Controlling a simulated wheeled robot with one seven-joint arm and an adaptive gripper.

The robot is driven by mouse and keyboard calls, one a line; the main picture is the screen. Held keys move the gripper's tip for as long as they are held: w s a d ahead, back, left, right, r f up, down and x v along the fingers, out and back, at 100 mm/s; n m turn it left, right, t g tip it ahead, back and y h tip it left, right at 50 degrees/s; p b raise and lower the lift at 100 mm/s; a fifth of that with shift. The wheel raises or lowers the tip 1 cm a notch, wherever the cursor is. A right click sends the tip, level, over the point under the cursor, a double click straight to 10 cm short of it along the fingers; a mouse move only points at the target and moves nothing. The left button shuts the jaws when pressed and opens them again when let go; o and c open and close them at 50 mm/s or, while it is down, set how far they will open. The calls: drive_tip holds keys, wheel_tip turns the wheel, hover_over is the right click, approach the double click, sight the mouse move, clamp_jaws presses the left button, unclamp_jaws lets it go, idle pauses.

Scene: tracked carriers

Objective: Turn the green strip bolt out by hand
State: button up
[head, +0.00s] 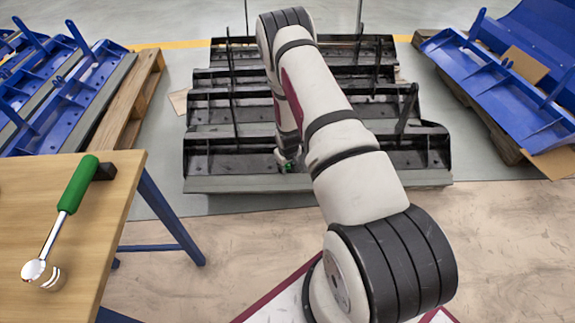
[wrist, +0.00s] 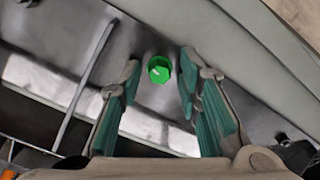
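The green strip bolt (wrist: 159,69) shows its bright green head on the dark metal surface of the front black carrier (head: 225,158). My gripper (wrist: 160,62) is open, with a teal-padded finger on either side of the bolt head in the wrist view. Gaps show between the head and both fingers, and nothing is held. In the head view my gripper (head: 287,161) is low at the front carrier, small and partly hidden by my arm. A green spot shows by it, too small to tell whether it is the bolt. The bolt's shank is not visible.
A wooden table (head: 95,240) at the left holds a green-handled ratchet wrench (head: 77,187). Blue carriers (head: 65,105) lie on pallets at left, others (head: 520,95) at right. Upright rods stand among the black carriers.

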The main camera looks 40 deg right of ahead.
drive_tip(key=shift+c, duration=0.3)
clamp_jaws()
drive_tip(key=n, duration=0.8)
drive_tip(key=shift+n, duration=1)
drive_tip(key=n, duration=0.9)
drive_tip(key=shift+n, duration=0.3)
